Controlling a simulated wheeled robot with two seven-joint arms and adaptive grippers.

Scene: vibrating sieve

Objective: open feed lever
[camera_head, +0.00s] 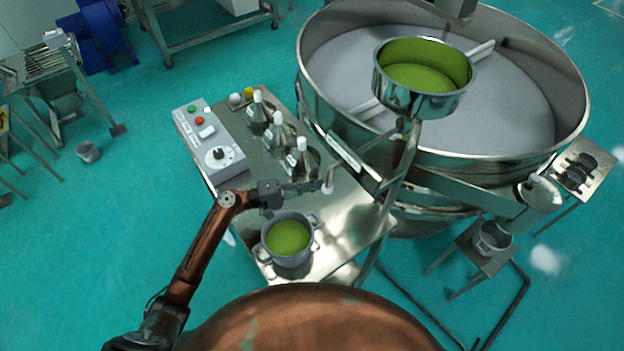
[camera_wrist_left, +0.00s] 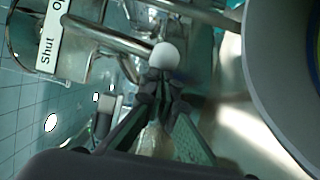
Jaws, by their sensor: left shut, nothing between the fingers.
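The feed lever is a metal rod with a white ball knob (camera_head: 328,188), hanging below the feed hopper (camera_head: 420,98) that holds green powder. My left gripper (camera_head: 316,186) has its fingertips beside the knob, on its left in the head view. In the left wrist view the knob (camera_wrist_left: 165,55) sits just beyond the tips of my left gripper (camera_wrist_left: 166,82), and the lever rod (camera_wrist_left: 105,35) runs to the upper left. The fingers are closed with nothing between them; I cannot tell whether they touch the knob. A label (camera_wrist_left: 48,35) reading "Shut" and a partly cut "Op" shows near the rod.
A pot of green powder (camera_head: 288,238) stands on the steel table (camera_head: 345,225) just below my left gripper. Several white-topped bottles (camera_head: 277,132) and a control box (camera_head: 208,145) stand behind. The large round sieve (camera_head: 480,150) is at the right.

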